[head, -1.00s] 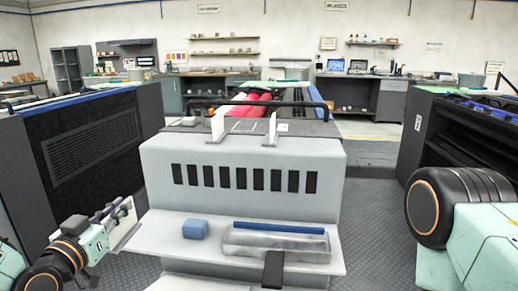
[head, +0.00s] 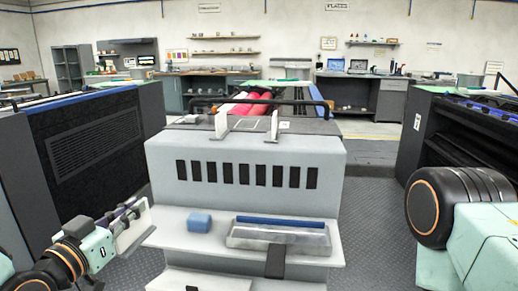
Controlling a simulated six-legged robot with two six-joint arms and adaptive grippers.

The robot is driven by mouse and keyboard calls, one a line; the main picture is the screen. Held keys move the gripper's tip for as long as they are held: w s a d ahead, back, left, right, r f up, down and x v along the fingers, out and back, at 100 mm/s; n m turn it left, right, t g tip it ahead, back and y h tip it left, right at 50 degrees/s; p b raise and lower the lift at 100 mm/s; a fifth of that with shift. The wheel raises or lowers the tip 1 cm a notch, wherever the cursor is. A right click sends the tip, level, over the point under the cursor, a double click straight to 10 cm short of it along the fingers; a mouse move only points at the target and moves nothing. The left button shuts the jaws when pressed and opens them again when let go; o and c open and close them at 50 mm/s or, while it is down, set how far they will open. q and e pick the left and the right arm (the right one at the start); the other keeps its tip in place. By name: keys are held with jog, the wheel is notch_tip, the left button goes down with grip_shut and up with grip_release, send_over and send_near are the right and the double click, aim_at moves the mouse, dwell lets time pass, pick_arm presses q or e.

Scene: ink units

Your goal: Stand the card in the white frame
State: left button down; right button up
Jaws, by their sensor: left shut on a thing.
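My left gripper (head: 126,214) is at the lower left, left of the grey machine's front shelf. It is shut on the card (head: 144,217), a thin pale plate seen nearly edge-on, tilted, at the fingertips. Part of the card is hidden by the fingers. The white frame (head: 221,125) stands on top of the machine, with two white uprights apart from each other and an open gap between them. The card is well below and left of the frame. My right gripper is out of view; only part of my right arm shows.
The grey machine (head: 245,210) has a slotted front. Its shelf holds a blue block (head: 200,222) and a silver tray (head: 279,240) with a blue strip along its back. A black handlebar (head: 262,102) arches behind the frame. Dark units flank both sides, with floor between.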

pick_arm(q)
jog(key=s+d+f+m+h, duration=0.1)
jog(key=s+d+f+h, duration=0.1)
jog(key=s+f, duration=0.3)
jog(key=s+d+f+m+g+h, duration=0.1)
jog(key=s+d+f+h, duration=0.1)
jog(key=s+d+f, duration=0.3)
notch_tip(320, 180, down, 3)
jog(key=shift+s+f+m+g, duration=0.15)
jog(key=shift+s+m+g, duration=0.15)
jog(key=shift+s+m, duration=0.15)
jog(key=shift+d, duration=0.2)
